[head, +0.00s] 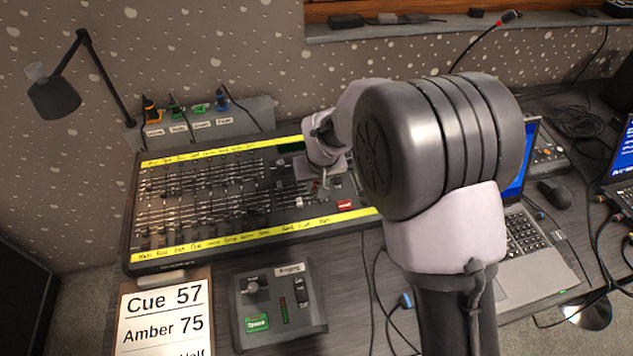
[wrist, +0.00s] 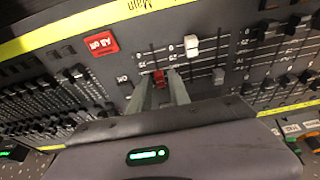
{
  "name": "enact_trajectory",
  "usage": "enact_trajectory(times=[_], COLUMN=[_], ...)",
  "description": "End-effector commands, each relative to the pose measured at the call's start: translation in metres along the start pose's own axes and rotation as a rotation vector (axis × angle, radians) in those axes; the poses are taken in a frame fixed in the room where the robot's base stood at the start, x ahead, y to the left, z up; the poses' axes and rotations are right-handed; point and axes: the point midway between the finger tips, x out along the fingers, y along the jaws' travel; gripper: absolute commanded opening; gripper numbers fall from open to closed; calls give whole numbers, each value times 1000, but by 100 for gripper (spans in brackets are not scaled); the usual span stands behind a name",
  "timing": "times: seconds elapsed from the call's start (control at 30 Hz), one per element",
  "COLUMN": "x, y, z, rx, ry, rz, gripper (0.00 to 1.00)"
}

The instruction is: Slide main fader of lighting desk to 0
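The lighting desk (head: 147,215) is a dark board with rows of faders and yellow label strips. In the wrist view it appears turned around, with the word "Main" on the yellow strip (wrist: 90,22) at the top. A red fader knob (wrist: 158,77) sits in a slot roughly in line with that label. My gripper (wrist: 159,80) has one finger on each side of the red knob, very close to it. I cannot tell whether the fingers touch it. In the head view my gripper (head: 318,182) is over the right part of the desk, partly hidden by my arm.
A white fader knob (wrist: 192,45) is beside the red one, nearer the yellow strip. A red button (wrist: 101,43) lies to the left. A cue sheet (head: 165,318) and a small control box (head: 278,305) are in front of the desk. A laptop (head: 535,250) stands right.

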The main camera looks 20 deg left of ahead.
Motion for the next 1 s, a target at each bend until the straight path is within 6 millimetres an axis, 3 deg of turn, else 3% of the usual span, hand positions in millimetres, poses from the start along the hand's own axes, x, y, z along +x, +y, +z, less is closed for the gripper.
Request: enact_trajectory(times=[0.17,0.27,0.3,1.0], x=[-1,-1,-1,-6], y=[0,0,0,0], z=[0,0,0,28], rx=[0,0,0,1], ry=[0,0,0,-2], rz=[0,0,0,0], gripper=[21,1,0,0])
